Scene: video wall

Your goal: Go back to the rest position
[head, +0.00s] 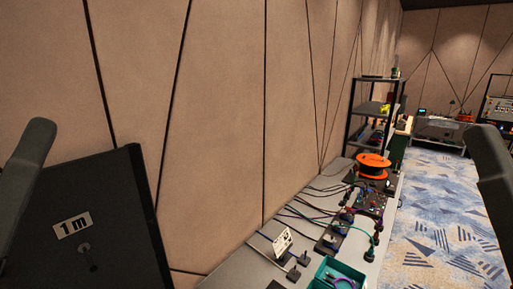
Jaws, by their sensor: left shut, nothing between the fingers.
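My left arm comes in at the left edge as a dark grey rounded part, and my left gripper (34,150) shows there only in part. It is shut and holds nothing, in front of the left edge of a black panel. A similar grey part of my right arm is at the right edge. The fingers of my right gripper are not in view.
A grey bench (235,272) runs along the panelled wall with cables, small devices, an orange reel (373,161) and a teal tray (345,269). A black shelf (351,117) stands beyond. Patterned carpet (440,200) is clear at right.

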